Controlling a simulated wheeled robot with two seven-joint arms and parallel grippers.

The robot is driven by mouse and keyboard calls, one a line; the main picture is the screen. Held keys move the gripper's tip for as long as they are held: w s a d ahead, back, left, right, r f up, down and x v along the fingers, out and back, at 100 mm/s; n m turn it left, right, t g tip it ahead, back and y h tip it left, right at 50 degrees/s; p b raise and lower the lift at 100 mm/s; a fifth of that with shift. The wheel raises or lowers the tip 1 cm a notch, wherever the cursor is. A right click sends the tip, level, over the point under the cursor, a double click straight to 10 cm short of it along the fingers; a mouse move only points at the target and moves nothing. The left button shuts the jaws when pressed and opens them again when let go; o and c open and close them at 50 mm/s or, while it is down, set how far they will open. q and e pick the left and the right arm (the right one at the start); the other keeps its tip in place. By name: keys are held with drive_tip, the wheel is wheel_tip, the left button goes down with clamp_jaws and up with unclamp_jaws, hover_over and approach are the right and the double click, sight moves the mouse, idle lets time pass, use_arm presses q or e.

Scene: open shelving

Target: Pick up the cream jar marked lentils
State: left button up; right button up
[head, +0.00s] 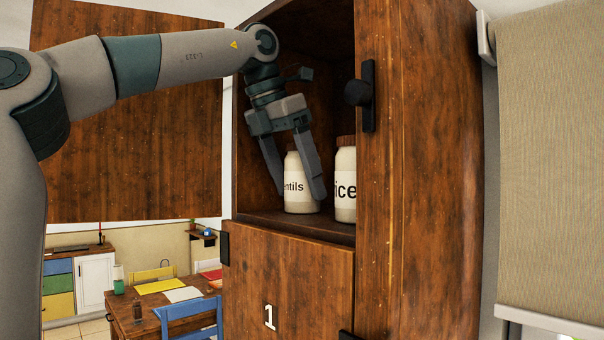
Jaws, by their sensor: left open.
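The cream jar marked lentils (299,201) stands upright on the shelf inside the open wooden cabinet. Only "entils" of its label shows, and part of the jar is hidden behind a finger. My left gripper (297,193) is open and points down at the jar, with one finger on its left side and the other in front of its right side. I cannot tell whether the fingers touch it. My right gripper is not in view.
A second cream jar marked rice (345,188) stands close to the right, partly hidden by the cabinet's side (400,230). The open wooden door (140,150) is behind my left arm. A closed door marked 1 (290,285) is below the shelf. A table (150,315) stands lower left.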

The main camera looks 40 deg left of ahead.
use_arm(q)
drive_tip(key=shift+w+d+p, duration=0.2)
drive_tip(key=shift+w+p, duration=0.4)
drive_tip(key=shift+w, duration=0.6)
drive_tip(key=shift+w+f, duration=0.2)
drive_tip(key=shift+f, duration=0.3)
drive_tip(key=shift+s, duration=0.2)
drive_tip(key=shift+w, duration=0.15)
drive_tip(key=shift+c, duration=0.3)
drive_tip(key=c, duration=1.5)
